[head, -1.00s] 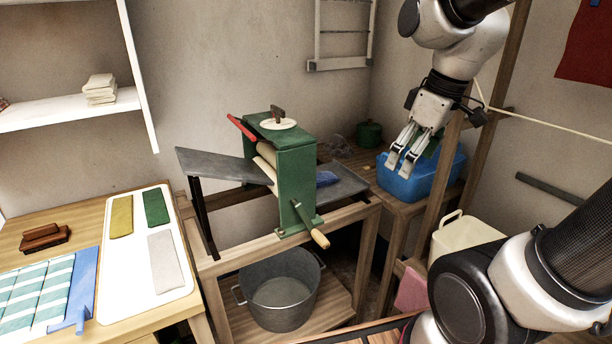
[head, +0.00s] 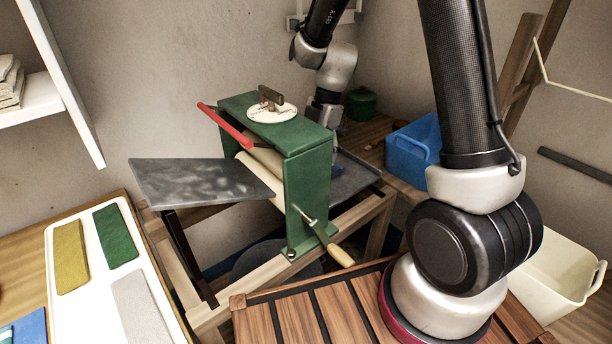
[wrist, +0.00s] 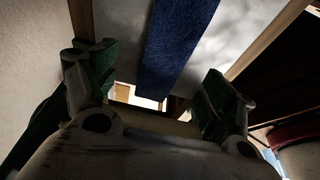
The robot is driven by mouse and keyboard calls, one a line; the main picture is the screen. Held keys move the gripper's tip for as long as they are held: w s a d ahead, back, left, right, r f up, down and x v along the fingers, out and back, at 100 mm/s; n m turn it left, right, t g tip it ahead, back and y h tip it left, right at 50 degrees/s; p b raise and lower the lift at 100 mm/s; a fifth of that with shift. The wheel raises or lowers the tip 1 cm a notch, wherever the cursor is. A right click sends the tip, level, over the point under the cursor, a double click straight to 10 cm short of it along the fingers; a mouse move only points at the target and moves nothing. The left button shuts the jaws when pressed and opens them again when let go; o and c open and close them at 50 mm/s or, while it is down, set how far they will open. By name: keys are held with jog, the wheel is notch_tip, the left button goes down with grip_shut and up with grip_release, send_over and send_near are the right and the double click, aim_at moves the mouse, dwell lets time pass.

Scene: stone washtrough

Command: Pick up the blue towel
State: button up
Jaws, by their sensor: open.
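The blue towel (head: 336,168) lies on the grey metal tray (head: 352,180) on the far side of the green wringer; the wringer hides most of it in the head view. In the wrist view the blue towel (wrist: 178,45) is a flat dark blue strip on the tray, running up between the fingers. My gripper (wrist: 155,92) is open, with one finger on each side of the strip's line and nothing held. Whether the fingers touch the tray cannot be told. In the head view the wringer hides the fingers.
The green wringer (head: 308,190) with its red lever and crank stands close to my arm. A sloping grey board (head: 200,181) is on its left. A blue tub (head: 410,150) stands to the right. A white tray (head: 58,232) holds yellow, green and grey towels.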

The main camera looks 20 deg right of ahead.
jog(key=x, duration=0.5)
jog(key=shift+s+a+f, duration=0.1)
jog(key=shift+s+f, duration=0.2)
jog(key=shift+s, duration=0.15)
jog(key=shift+c, duration=0.2)
jog(key=c, duration=1.3)
jog(key=shift+r, duration=0.1)
